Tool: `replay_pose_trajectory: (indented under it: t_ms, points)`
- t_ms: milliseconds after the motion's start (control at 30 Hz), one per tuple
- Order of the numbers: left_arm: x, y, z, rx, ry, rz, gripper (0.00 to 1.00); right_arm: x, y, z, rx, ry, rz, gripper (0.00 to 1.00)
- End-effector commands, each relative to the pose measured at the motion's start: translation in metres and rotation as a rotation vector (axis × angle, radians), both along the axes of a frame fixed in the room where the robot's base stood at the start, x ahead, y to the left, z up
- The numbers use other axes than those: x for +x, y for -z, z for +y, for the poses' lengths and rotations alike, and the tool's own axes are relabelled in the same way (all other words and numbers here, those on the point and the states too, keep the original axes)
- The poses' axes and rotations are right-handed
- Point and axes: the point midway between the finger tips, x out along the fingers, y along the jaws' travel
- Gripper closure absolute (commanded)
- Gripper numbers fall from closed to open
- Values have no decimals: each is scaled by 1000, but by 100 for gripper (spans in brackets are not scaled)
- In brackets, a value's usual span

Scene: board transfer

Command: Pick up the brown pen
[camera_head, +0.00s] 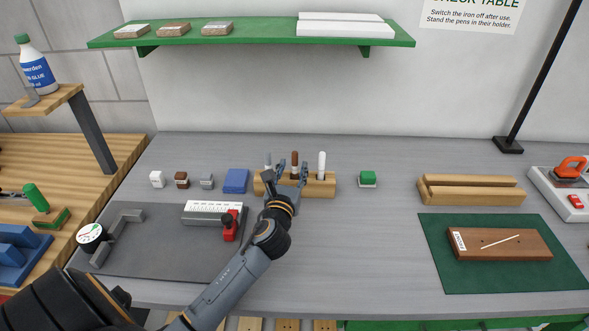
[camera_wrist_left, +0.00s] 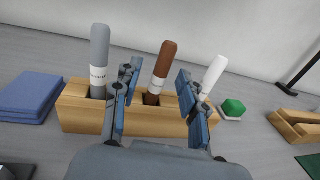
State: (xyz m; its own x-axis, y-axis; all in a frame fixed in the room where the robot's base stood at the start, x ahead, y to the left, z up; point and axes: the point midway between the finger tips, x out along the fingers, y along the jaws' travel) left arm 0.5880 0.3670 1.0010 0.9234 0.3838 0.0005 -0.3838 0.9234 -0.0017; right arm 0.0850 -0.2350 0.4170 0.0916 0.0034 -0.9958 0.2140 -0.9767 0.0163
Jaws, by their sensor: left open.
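The brown pen (camera_wrist_left: 162,68) stands in a slot of the wooden pen holder (camera_wrist_left: 80,108), tilted slightly in the left wrist view, with a white band low on its body. It also shows in the head view (camera_head: 295,158). A grey pen (camera_wrist_left: 100,60) stands to its left and a white pen (camera_wrist_left: 214,74) to its right; the holder shows in the head view too (camera_head: 322,188). My left gripper (camera_wrist_left: 158,98) is open, its two fingers on either side of the brown pen in the picture. I cannot tell whether they touch it. My right gripper does not show.
A green shelf (camera_head: 262,46) hangs above.

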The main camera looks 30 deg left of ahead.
Motion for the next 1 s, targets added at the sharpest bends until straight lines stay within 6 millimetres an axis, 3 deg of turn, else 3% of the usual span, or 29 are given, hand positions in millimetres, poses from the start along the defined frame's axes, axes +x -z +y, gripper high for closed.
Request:
replay_pose_trajectory:
  t_ms: [200,433,467,667,1000]
  points:
    - [24,0,9,1,1,0,58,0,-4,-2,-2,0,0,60]
    - [26,1,10,1,1,0,58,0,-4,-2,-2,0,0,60]
    - [25,1,10,1,1,0,60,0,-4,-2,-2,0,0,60]
    - [25,1,10,1,1,0,100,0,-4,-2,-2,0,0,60]
    - [25,0,10,1,1,0,100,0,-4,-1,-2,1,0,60]
